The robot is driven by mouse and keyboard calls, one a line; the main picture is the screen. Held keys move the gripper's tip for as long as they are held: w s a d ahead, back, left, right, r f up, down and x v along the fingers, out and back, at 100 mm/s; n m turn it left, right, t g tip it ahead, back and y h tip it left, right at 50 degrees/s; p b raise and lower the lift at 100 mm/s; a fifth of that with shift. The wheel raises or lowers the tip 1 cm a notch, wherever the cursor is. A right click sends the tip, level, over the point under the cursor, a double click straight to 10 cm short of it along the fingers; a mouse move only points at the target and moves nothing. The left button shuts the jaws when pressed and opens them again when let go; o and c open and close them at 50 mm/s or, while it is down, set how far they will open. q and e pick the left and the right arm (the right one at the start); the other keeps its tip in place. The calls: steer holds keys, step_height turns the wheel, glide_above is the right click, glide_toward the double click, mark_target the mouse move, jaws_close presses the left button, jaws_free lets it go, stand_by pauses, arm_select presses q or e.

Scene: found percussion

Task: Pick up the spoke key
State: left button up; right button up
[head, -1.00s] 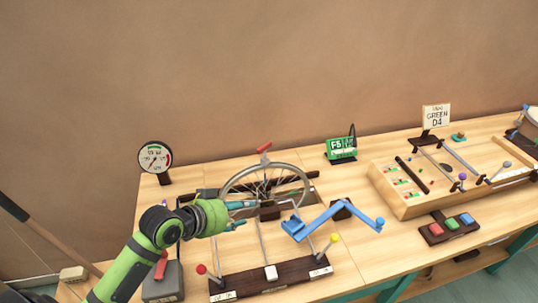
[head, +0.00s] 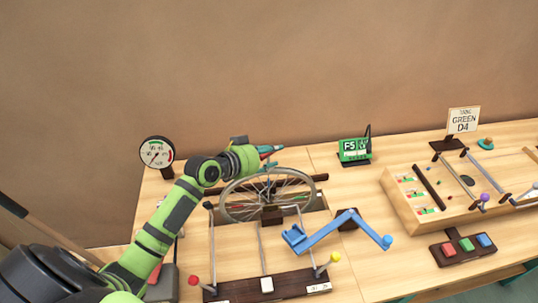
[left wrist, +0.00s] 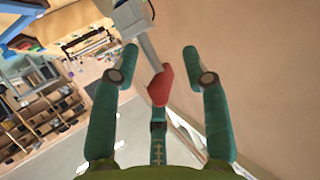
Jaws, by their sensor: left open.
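The spoke key, with a red head (left wrist: 160,86) on a pale grey stem, lies between the fingers of my left gripper in the left wrist view. My left gripper (left wrist: 160,54) is open, with one finger on each side of the red head; I see no clear grip on it. In the head view my left gripper (head: 275,156) is above the top of the spoked wheel (head: 314,193) and largely hides the key; only a bit of red shows between the fingers. My right gripper is not in view.
A blue crank (head: 325,232) and rods with red and yellow knobs stand in front of the wheel. A round gauge (head: 156,153) is at the left, a green display (head: 354,149) behind. A wooden tray (head: 398,205) and coloured buttons (head: 466,245) are at the right.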

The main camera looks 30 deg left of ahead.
arm_select(q)
steer(key=c, duration=0.8)
jaws_close()
